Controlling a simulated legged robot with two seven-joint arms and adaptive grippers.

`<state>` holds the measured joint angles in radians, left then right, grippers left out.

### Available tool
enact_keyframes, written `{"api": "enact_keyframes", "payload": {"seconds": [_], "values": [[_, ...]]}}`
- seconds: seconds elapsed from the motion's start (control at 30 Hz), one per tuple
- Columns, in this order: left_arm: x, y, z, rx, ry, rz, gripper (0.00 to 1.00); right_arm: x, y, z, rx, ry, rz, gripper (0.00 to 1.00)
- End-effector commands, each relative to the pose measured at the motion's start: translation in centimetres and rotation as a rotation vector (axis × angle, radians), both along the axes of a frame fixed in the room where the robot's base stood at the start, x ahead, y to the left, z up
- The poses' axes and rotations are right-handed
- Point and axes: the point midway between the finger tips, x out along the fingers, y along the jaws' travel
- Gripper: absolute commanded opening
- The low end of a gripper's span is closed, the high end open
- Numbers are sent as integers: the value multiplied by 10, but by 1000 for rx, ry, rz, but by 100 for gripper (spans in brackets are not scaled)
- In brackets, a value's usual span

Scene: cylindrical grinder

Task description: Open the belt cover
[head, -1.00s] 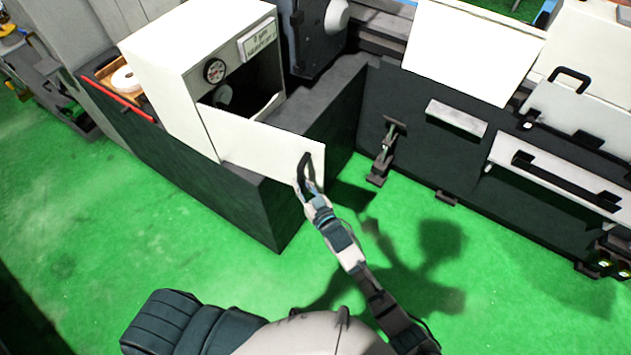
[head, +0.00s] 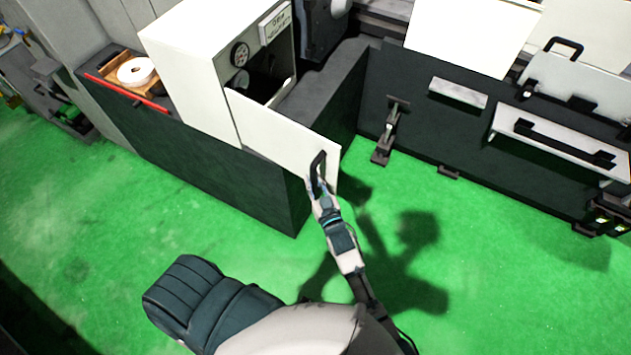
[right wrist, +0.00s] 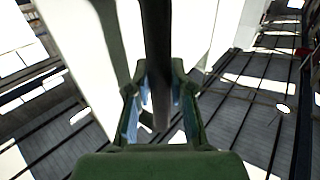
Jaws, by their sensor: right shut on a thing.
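The belt cover (head: 277,128) is a white panel on the front of a white box housing (head: 190,75). It stands swung out, with the dark inside of the housing showing behind it. A black handle (head: 318,170) sits near the cover's free right end. My right gripper (head: 321,190) is shut on this handle. In the right wrist view the dark handle bar (right wrist: 158,60) runs between the two fingers of the gripper (right wrist: 160,90), with the white cover behind. My left gripper is not in view.
A dark machine base (head: 220,175) lies under the housing. A wooden tray with a white roll (head: 136,71) and a red bar (head: 125,92) lie on the left. Dark machine fronts with handles (head: 560,145) stand on the right. Green floor (head: 480,250) is clear in front.

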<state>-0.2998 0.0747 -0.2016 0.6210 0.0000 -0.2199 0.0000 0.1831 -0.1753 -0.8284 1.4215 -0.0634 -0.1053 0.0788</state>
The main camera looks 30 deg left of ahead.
Motion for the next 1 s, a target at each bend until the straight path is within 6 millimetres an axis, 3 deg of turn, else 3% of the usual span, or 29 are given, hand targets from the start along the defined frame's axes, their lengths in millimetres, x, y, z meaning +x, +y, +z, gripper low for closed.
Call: {"api": "enact_keyframes", "payload": {"seconds": [0.07, 0.1, 0.2, 0.57, 1.0], "values": [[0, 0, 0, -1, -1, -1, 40, 0, 2, 6, 12, -6, 3, 0], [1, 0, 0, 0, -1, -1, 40, 0, 2, 6, 12, -6, 3, 26], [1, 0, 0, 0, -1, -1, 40, 0, 2, 5, 10, -6, 2, 48], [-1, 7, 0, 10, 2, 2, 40, -3, -6, 2, 6, -2, -1, 48], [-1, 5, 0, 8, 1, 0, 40, -63, -66, 1, 3, -1, 1, 48]]}}
